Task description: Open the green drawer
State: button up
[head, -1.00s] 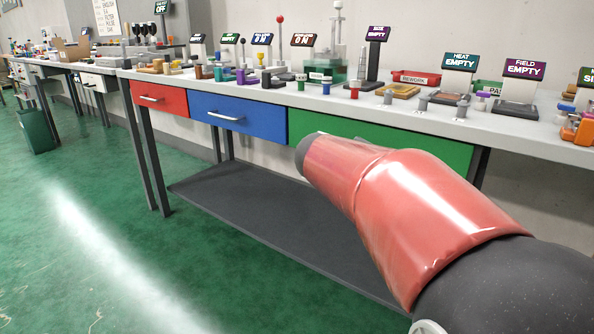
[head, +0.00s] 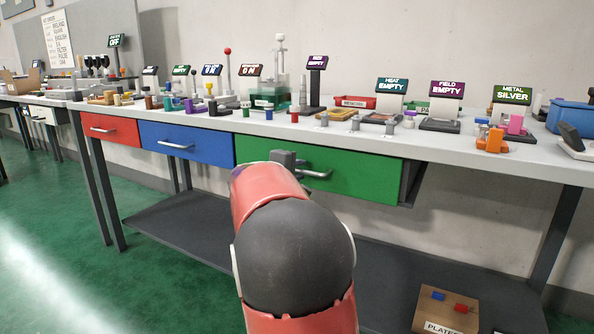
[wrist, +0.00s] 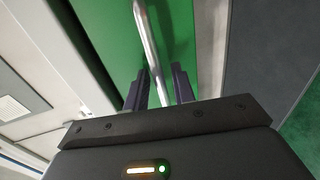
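The green drawer (head: 365,178) is under the front of the workbench, right of the blue drawer. My gripper (head: 290,162) is at the left part of the handle, partly hidden by my arm in the head view. In the wrist view, the two dark fingers (wrist: 160,82) stand on either side of the bar, with small gaps visible. The handle's lower end lies between them.
The blue drawer (head: 187,147) and red drawer (head: 110,129) are to the left. The bench top (head: 470,144) holds displays and small parts. A dark lower shelf (head: 170,220) and a box labelled PLATES (head: 445,312) are below. Green floor is free at the left.

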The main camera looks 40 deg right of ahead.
jog(key=shift+d, duration=0.1)
grip_shut()
jog(key=shift+f, duration=0.1)
jog(key=f+b+v, duration=0.2)
jog(key=b+v, duration=0.1)
jog(key=v, duration=0.7)
jog(key=f+b+v, duration=0.2)
jog(key=b+v, duration=0.1)
jog(key=v, duration=0.7)
jog(key=a+f+b+v, duration=0.1)
jog(key=f+b+v, duration=0.1)
jog(key=v, duration=0.8)
jog(key=shift+s+a+f+b, duration=0.2)
jog(key=shift+s+a+b, duration=0.2)
jog(key=shift+s+b, duration=0.25)
jog(key=shift+w, duration=0.1)
grip_release()
